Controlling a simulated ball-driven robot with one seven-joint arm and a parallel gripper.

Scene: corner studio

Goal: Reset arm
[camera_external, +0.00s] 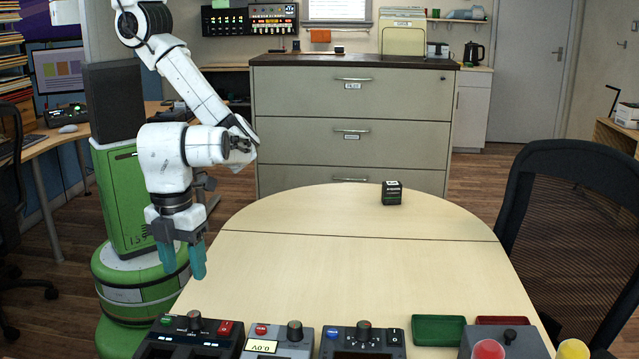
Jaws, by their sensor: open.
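My gripper (183,262) hangs at the end of my white arm, left of the round-ended table (330,250). Its two teal fingers point down and stand apart, with nothing between them. The gripper is at the table's left edge; I cannot tell its exact height over it. My arm is bent, rising from the gripper to an elbow at the upper left.
A small dark cube (392,193) sits near the table's far end. Several control boxes (280,341) line the near edge, with a green tray (438,330) to their right. The table's middle is clear. A black chair (570,210) stands at right, a drawer cabinet (350,105) behind.

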